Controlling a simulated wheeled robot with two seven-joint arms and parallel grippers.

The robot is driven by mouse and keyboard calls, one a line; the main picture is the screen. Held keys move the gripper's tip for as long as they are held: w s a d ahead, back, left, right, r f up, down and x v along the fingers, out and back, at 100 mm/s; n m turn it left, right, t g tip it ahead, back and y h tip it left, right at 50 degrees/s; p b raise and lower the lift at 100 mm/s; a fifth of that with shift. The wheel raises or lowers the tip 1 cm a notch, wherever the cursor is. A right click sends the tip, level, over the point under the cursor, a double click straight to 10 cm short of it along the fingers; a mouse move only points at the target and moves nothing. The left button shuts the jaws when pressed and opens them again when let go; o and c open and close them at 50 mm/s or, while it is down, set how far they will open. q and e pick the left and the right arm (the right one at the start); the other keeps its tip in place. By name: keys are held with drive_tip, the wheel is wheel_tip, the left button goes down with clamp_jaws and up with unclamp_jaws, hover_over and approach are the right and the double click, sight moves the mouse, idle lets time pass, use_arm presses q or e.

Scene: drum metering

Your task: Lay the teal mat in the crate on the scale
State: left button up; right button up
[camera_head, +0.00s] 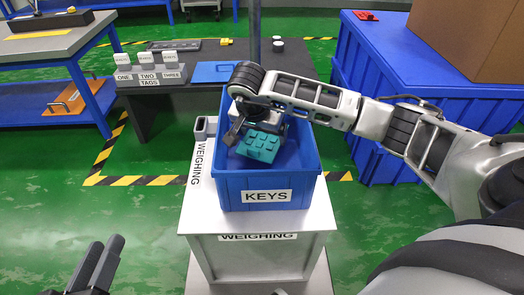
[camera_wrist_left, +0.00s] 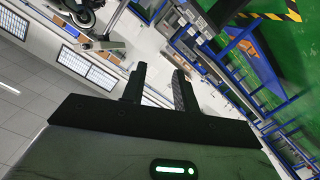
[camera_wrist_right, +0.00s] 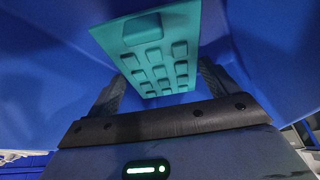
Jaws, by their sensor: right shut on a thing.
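The teal mat (camera_head: 259,146), with raised square studs, is tilted inside the blue crate (camera_head: 228,187) labelled KEYS. The crate stands on the white weighing scale (camera_head: 199,217). My right gripper (camera_head: 250,128) reaches down into the crate and is shut on the mat. In the right wrist view the mat (camera_wrist_right: 154,58) sits between the fingers of my right gripper (camera_wrist_right: 160,88). Whether the mat touches the crate floor cannot be told. My left gripper (camera_head: 100,262) is empty at the lower left, its fingers apart; they also show apart in the left wrist view (camera_wrist_left: 158,82).
A dark table (camera_head: 150,100) behind holds a tag rack (camera_head: 150,77) and a blue tray (camera_head: 214,72). A large blue container (camera_head: 375,75) stands at the right with a cardboard box (camera_head: 465,35) on it. Green floor is clear at the left.

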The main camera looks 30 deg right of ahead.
sight(261, 141)
wheel_tip(261, 141, down, 4)
drive_tip(key=shift+f+b, duration=0.1)
drive_tip(key=shift+b, duration=0.65)
use_arm(q)
drive_tip(key=shift+w+r+t, duration=0.4)
drive_tip(key=shift+r+t, duration=0.2)
drive_tip(key=shift+r, duration=0.1)
use_arm(e)
drive_tip(key=o, duration=0.9)
drive_tip(key=shift+c, duration=0.2)
drive_tip(key=p+v, duration=0.1)
drive_tip(key=v, duration=0.2)
drive_tip(key=shift+w+p, duration=0.15)
drive_tip(key=shift+p, duration=0.15)
use_arm(q)
drive_tip(key=p, duration=0.1)
drive_tip(key=f+g+p, duration=0.1)
drive_tip(key=f+m+y+p, duration=0.1)
drive_tip(key=shift+s+a+f+g, duration=0.2)
drive_tip(key=shift+s+a+g, duration=0.2)
use_arm(e)
drive_tip(key=v, duration=0.9)
